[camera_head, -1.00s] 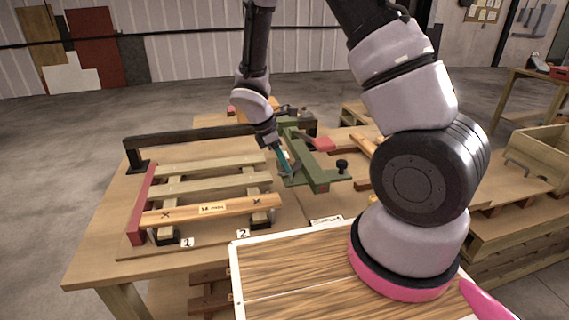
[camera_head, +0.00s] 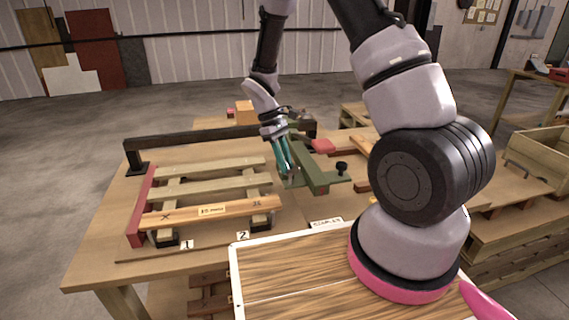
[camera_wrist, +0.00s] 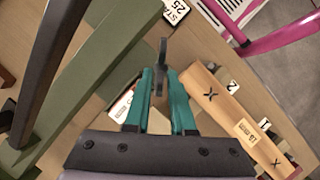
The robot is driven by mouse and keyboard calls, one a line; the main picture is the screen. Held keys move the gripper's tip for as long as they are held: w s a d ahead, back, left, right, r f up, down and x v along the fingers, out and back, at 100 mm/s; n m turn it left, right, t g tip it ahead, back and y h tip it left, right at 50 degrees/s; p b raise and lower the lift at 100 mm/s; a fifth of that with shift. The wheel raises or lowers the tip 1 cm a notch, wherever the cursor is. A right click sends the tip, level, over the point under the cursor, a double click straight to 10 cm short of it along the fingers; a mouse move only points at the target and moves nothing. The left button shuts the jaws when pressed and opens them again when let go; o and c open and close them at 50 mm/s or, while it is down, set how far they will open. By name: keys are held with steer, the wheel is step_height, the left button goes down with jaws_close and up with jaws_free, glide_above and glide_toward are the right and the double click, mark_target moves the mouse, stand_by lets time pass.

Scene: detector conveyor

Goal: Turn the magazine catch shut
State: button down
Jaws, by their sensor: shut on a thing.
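The long green tool (camera_head: 318,178) lies on the workbench, right of the slatted wooden frame. Its green body also fills the left of the wrist view (camera_wrist: 95,75). A small dark grey lever, which looks like the magazine catch (camera_wrist: 163,52), stands between my teal fingertips in the wrist view. My gripper (camera_head: 290,182) points down at the tool's left side and is shut on this lever. In the head view the lever is too small and hidden by the fingers to make out.
The slatted wooden frame (camera_head: 212,183), with marked boards, lies to the left. A black bar (camera_head: 195,137) runs behind it. A black knob (camera_head: 341,167) stands at the tool's right. A wooden-topped panel (camera_head: 290,265) is in front. Bare bench shows between frame and tool.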

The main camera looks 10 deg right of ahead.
steer(key=m, duration=0.1)
steer(key=m+y, duration=0.1)
steer(key=m, duration=0.2)
steer(key=shift+w+d+m+g+y, duration=0.25)
steer(key=shift+d+m+g+y, duration=0.05)
steer(key=shift+d, duration=0.1)
steer(key=shift+d+m+y, duration=0.25)
steer(key=shift+m+y, duration=0.35)
steer(key=shift+m, duration=0.9)
steer(key=c, duration=1)
jaws_free()
steer(key=shift+o, duration=0.2)
steer(key=shift+r, duration=0.1)
steer(key=v, duration=1)
steer(key=shift+w+r, duration=0.25)
steer(key=shift+r, duration=0.05)
steer(key=shift+r, duration=0.1)
